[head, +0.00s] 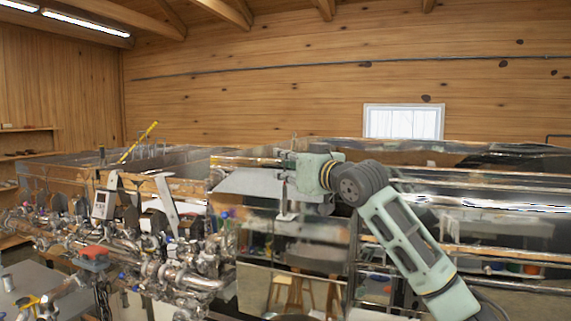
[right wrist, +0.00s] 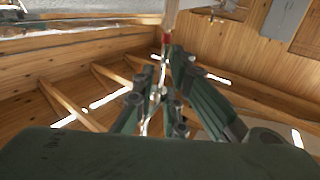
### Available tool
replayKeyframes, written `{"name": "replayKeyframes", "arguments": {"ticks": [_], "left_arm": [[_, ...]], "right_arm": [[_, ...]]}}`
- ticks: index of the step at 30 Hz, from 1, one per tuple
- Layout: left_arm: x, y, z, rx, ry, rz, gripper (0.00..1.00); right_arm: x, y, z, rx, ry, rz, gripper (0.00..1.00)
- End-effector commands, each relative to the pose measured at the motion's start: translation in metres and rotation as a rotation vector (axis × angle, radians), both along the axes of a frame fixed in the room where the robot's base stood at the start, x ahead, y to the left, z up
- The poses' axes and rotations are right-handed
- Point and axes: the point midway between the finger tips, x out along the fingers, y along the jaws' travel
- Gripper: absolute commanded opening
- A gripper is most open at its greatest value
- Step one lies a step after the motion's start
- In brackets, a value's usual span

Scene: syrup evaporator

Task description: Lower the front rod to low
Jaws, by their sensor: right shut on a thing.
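My right gripper (head: 286,162) is at the near side of the evaporator's metal pans (head: 330,205), left of the middle of the head view. Its arm comes in from the lower right. In the right wrist view, the fingers (right wrist: 165,58) close together on a thin upright piece that I take for the front rod (right wrist: 170,16), pale with a red part between the fingertips. In the head view the rod is too small and too hidden by the gripper to make out clearly. My left gripper is not in view.
A cluster of shiny pipes and valves (head: 160,265) fills the lower left, with a red-orange part (head: 93,256) in front. A yellow stick (head: 137,142) leans over the pans at the back left. Wooden walls and a window (head: 403,121) stand behind.

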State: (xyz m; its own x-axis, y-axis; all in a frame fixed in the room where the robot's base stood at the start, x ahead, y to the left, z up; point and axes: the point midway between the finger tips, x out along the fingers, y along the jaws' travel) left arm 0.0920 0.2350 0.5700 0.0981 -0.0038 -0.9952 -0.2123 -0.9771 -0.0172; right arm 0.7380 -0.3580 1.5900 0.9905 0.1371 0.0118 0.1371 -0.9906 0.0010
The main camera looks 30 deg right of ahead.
Motion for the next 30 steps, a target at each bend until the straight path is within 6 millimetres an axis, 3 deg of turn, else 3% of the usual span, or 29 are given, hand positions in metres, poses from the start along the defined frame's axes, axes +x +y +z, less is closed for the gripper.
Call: {"name": "replayKeyframes", "arguments": {"ticks": [2,3,6,18,23,30], "left_arm": [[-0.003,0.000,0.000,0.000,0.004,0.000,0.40],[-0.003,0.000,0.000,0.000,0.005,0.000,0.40],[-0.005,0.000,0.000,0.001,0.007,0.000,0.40],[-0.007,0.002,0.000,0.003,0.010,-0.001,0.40],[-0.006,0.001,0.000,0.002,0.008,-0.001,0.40],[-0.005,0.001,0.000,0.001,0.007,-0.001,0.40]], "right_arm": [[0.002,0.003,-0.009,-0.001,0.021,0.005,0.00],[0.002,0.004,-0.010,0.000,0.022,0.006,0.14],[0.002,0.003,-0.009,0.000,0.020,0.005,0.23],[-0.003,0.000,-0.006,-0.001,0.014,0.002,0.24],[-0.026,-0.002,-0.006,-0.004,0.014,0.002,0.24],[-0.078,-0.008,-0.007,-0.005,0.015,0.001,0.24]]}}
